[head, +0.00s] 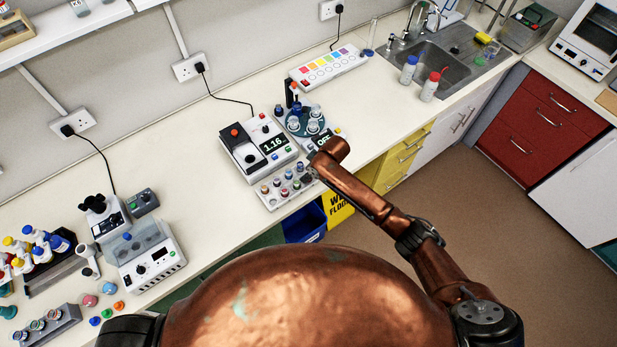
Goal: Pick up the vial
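Several small vials with coloured caps stand in a grey rack (272,204) at the front edge of the bench. One dark-capped vial (276,182) is near the rack's back row. Which vial the task means cannot be told. My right arm reaches in from the lower right, and its copper wrist ends just right of the rack. My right gripper (314,170) is mostly hidden at that wrist, close to the rack's right end. Its fingers are too small and covered to read, and no held vial can be made out. My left gripper is not in view.
A blue bin (305,222) is below the bench edge. Another tube rack (47,328) is at lower left. Bench is clear left of the 1.16 device.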

